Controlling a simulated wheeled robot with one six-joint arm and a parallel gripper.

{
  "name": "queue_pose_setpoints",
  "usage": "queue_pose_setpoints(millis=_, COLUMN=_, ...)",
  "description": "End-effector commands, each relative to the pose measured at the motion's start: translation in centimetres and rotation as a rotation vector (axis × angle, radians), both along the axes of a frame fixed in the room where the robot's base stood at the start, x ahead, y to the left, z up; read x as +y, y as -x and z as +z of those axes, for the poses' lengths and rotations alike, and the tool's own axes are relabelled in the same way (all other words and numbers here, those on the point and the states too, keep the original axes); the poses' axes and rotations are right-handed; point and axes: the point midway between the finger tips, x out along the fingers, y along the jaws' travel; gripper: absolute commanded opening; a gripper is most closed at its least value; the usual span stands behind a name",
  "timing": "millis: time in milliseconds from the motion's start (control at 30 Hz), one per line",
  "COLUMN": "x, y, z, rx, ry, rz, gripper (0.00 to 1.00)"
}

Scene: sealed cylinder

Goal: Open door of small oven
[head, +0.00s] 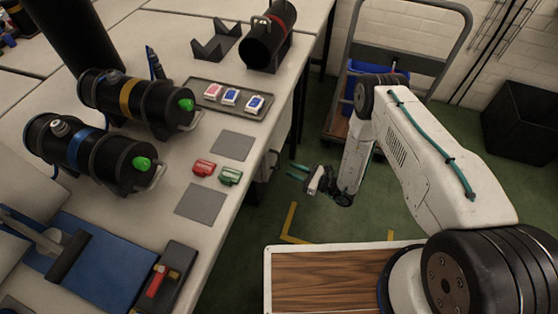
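No small oven and no oven door can be made out in the head view. My gripper (291,171) hangs over the green floor, to the right of the workbench (217,251) edge.
Black cylinders with a yellow band (127,98) and a blue band (72,145) lie on the bench. A tray (207,88) holds small cards or blocks. A cart (335,123) with a blue crate and a black bin (513,122) stand behind.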

Motion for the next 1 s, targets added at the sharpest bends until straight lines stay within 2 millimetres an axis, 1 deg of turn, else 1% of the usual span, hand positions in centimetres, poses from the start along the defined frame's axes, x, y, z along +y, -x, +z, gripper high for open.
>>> queue_pose_setpoints(millis=67, x=0.0, y=-0.9, z=0.2, rx=-0.016, ry=-0.001, rz=-0.030, gripper=0.28)
queue_pose_setpoints(millis=167, x=0.7, y=-1.6, z=0.3, rx=-0.024, ry=-0.001, rz=-0.038, gripper=0.28)
queue_pose_setpoints(millis=400, x=4.1, y=-3.6, z=0.4, rx=-0.025, ry=-0.003, rz=-0.036, gripper=0.28)
queue_pose_setpoints(millis=600, x=5.9, y=-4.7, z=0.3, rx=-0.023, ry=-0.001, rz=-0.037, gripper=0.28)
queue_pose_setpoints(millis=733, x=6.3, y=-5.0, z=0.3, rx=-0.022, ry=-0.002, rz=-0.037, gripper=0.28)
queue_pose_setpoints(millis=933, x=6.3, y=-5.0, z=0.3, rx=-0.021, ry=-0.002, rz=-0.038, gripper=0.28)
queue_pose_setpoints(millis=967, x=6.3, y=-5.0, z=0.3, rx=-0.021, ry=-0.002, rz=-0.038, gripper=0.23)
queue_pose_setpoints(millis=1000, x=6.3, y=-5.0, z=0.3, rx=-0.021, ry=-0.002, rz=-0.038, gripper=0.12)
